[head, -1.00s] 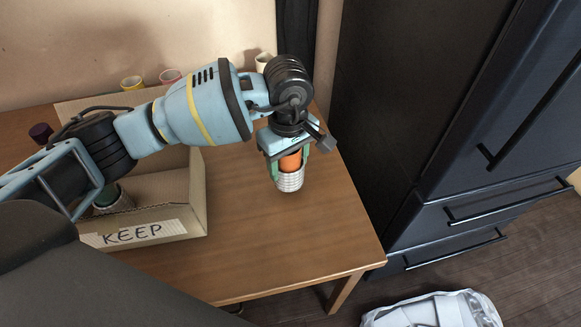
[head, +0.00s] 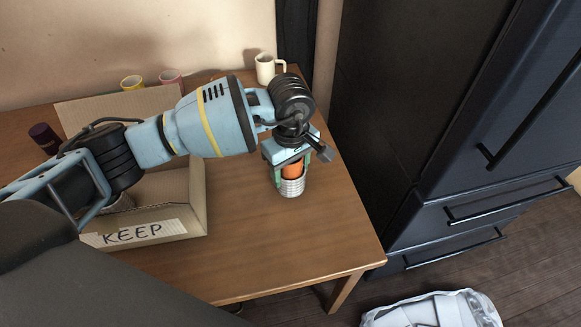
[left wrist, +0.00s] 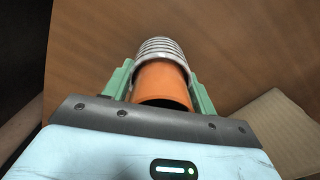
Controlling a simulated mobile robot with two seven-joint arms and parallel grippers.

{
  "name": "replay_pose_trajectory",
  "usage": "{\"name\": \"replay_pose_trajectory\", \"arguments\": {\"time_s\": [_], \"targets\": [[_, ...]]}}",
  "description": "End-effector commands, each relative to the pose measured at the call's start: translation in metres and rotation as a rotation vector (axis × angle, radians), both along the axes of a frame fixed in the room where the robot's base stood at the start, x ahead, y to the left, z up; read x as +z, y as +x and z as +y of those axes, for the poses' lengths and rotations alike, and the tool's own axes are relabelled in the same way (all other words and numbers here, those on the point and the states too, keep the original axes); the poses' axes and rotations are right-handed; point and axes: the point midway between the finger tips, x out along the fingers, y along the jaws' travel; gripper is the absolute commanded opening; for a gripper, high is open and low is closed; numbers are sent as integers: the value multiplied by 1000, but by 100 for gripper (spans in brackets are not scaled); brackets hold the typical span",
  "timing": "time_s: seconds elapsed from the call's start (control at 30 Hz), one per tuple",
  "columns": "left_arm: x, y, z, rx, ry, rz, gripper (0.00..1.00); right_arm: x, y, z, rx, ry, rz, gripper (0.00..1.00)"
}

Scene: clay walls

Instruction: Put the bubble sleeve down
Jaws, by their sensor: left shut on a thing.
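The bubble sleeve (head: 292,188) is a pale grey, ribbed cylinder around an orange cup-like thing (head: 293,169). In the left wrist view the sleeve (left wrist: 160,47) shows beyond the open end of the orange thing (left wrist: 162,86). My left gripper (head: 291,174) is shut on the sleeve, its green fingers on either side. The sleeve is upright over the right part of the wooden table (head: 250,240); I cannot tell whether its base touches the top. My right gripper is not in view.
An open cardboard box (head: 185,215) marked KEEP stands left of the sleeve, with something partly hidden inside. A white mug (head: 266,68), a yellow cup (head: 132,83) and a pink cup (head: 170,77) stand at the back. A dark cabinet (head: 420,130) rises right of the table. The table's front right is clear.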

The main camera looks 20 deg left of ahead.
Motion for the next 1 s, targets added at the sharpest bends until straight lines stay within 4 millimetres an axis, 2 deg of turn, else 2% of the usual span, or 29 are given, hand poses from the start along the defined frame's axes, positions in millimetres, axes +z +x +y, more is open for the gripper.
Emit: {"name": "replay_pose_trajectory", "arguments": {"time_s": [0.03,0.2,0.57,0.73,1.0], "targets": [[-2,0,0,0,1,1,58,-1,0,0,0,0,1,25],[-1,0,0,0,1,1,79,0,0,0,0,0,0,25],[5,0,0,0,0,-1,79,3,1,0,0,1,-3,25],[27,1,0,1,0,-4,79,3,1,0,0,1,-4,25],[82,1,0,0,-1,-4,79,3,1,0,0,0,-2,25]]}}
